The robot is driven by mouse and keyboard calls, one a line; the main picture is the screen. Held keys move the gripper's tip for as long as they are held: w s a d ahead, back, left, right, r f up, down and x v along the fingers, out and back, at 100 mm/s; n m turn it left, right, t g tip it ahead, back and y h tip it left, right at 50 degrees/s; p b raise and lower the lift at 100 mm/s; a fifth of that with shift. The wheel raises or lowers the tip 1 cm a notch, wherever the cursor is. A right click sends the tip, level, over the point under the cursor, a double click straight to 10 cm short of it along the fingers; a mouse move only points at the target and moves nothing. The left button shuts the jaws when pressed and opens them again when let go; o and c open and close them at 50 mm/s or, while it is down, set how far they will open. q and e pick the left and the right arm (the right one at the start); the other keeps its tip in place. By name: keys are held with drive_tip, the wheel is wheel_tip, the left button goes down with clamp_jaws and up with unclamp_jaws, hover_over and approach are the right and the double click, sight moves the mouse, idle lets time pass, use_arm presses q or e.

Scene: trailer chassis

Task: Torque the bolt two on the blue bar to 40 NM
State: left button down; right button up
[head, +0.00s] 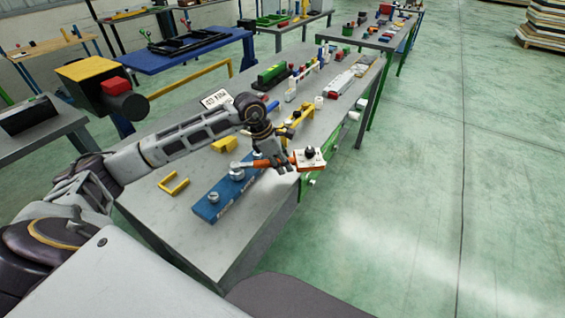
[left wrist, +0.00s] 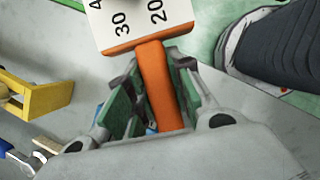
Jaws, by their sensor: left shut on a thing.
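My left gripper (head: 283,166) is shut on the orange handle of a torque tool (head: 308,158) with a white face and a dark knob. It holds the tool near the table's right edge. In the left wrist view the fingers (left wrist: 155,75) flank the orange handle (left wrist: 160,88). The white dial (left wrist: 140,20) reads 20 and 30, with another number cut off. The blue bar (head: 225,195) lies on the table left of and below the tool, with silver bolts (head: 236,172) along it. Its far end is partly hidden by the gripper. My right gripper is not in view.
The grey table (head: 200,245) is clear at its near end. A yellow bracket (head: 174,184) lies left of the bar. A white sign (head: 215,98), a green block (head: 273,77) and several parts stand farther back. Green floor (head: 420,220) is open at right.

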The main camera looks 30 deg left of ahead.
use_arm(q)
drive_tip(key=shift+s+r, duration=0.1)
drive_tip(key=shift+d, duration=0.1)
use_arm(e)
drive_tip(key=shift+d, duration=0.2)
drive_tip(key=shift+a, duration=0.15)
use_arm(q)
drive_tip(key=shift+s+m, duration=0.15)
drive_tip(key=shift+m, duration=0.15)
drive_tip(key=shift+d, duration=0.1)
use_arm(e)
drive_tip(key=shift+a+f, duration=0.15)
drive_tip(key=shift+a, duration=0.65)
use_arm(q)
drive_tip(key=shift+s+d, duration=0.1)
drive_tip(key=shift+s, duration=0.25)
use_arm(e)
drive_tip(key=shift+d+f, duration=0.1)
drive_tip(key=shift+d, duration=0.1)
